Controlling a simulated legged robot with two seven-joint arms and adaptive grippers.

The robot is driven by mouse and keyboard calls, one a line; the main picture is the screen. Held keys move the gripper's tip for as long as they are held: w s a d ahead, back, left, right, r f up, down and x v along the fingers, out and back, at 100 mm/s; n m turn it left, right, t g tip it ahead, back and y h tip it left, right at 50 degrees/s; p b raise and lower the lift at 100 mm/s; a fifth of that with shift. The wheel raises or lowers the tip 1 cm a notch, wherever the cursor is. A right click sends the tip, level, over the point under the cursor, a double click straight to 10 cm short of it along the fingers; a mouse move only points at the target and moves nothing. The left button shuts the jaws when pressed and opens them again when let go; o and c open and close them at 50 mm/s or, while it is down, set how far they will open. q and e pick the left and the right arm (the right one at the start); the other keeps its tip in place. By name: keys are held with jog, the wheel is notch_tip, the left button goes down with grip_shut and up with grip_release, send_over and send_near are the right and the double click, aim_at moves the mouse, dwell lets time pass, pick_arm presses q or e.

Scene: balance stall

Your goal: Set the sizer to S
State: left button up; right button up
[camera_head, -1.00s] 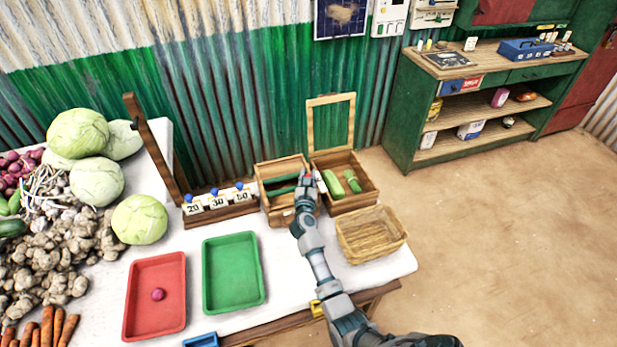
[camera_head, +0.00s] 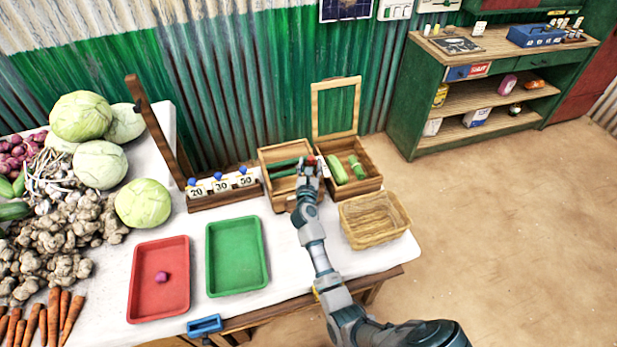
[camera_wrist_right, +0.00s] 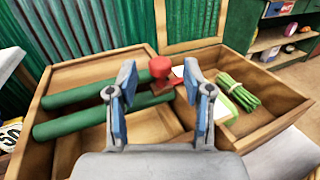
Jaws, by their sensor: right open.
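The likely sizer is a wooden box (camera_head: 265,155) with two dark green bars (camera_wrist_right: 75,95) across it and a red knob (camera_wrist_right: 159,67) at its right side. No letter S can be read in either view. My right gripper (camera_wrist_right: 160,85) is open; in the right wrist view its two blue-padded fingers stand either side of the knob's line, with the knob beyond and between the tips. Whether they touch it cannot be told. In the head view the right gripper (camera_head: 310,168) is over the box's right side and the red knob shows at its tips. My left gripper is out of view.
A compartment (camera_head: 374,184) holding green vegetables and a raised wooden frame (camera_head: 315,105) adjoin on the right. A wicker basket (camera_head: 350,237) stands in front. A rack marked 20, 30, 50 (camera_head: 225,198), a green tray (camera_head: 212,275) and a red tray (camera_head: 140,300) lie left.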

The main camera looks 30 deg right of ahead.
jog(key=v, duration=0.9)
jog(key=shift+f, duration=0.1)
